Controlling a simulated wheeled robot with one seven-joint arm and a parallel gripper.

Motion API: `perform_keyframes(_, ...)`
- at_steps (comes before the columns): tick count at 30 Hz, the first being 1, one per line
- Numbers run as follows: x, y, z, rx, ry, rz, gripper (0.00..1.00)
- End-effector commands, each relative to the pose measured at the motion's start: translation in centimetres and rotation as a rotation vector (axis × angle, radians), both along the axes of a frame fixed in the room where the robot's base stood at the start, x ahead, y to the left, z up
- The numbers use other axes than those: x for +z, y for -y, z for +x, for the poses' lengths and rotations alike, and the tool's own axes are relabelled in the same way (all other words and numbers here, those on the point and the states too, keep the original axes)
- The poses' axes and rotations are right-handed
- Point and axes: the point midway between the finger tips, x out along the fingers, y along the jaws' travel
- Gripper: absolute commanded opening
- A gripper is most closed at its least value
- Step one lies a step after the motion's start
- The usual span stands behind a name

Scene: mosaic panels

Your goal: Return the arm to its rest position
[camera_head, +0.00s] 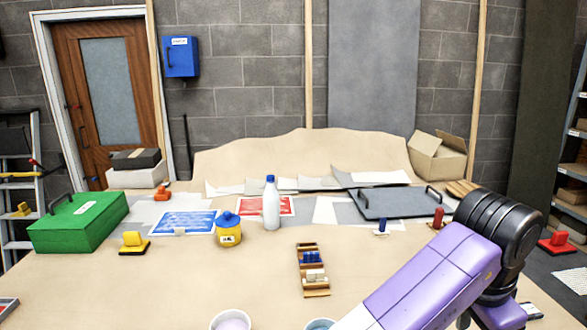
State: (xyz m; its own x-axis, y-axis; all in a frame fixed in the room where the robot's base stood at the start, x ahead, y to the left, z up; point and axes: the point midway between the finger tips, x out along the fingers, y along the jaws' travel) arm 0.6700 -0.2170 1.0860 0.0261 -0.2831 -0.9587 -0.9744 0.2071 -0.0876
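My arm comes in from the bottom right of the head view. A purple link rises to a thick black joint, and the arm bends down behind it. My gripper is not visible; the far end of the arm is hidden behind the link or lies below the picture edge. I cannot tell whether it holds anything. The arm stands over the right front part of the large beige table (160,285) and hides what lies behind it there.
A wooden rack (311,283) with blue and white pieces lies mid-table. A white bottle (271,207), a yellow pot (228,234) and a green box (78,222) stand further back and left. A bowl (231,320) is at the front edge. A grey handled board (400,205) lies behind the arm.

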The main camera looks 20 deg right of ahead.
Motion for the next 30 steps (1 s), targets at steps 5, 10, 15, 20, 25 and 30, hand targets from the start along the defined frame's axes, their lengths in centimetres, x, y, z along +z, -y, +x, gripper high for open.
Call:
perform_keyframes(5,2.1,3.1,1.7,0.053,0.066,-0.161,0.41)
perform_keyframes(10,5.2,6.8,3.4,0.119,0.119,-0.393,0.41)
perform_keyframes(15,10.3,10.6,5.2,0.213,0.162,-0.719,0.41)
perform_keyframes(20,16.0,11.6,7.1,0.339,0.197,-1.060,0.41)
perform_keyframes(25,20.3,9.2,9.3,0.505,0.241,-1.375,0.41)
perform_keyframes(30,21.7,4.7,11.0,0.687,0.300,-1.610,0.41)
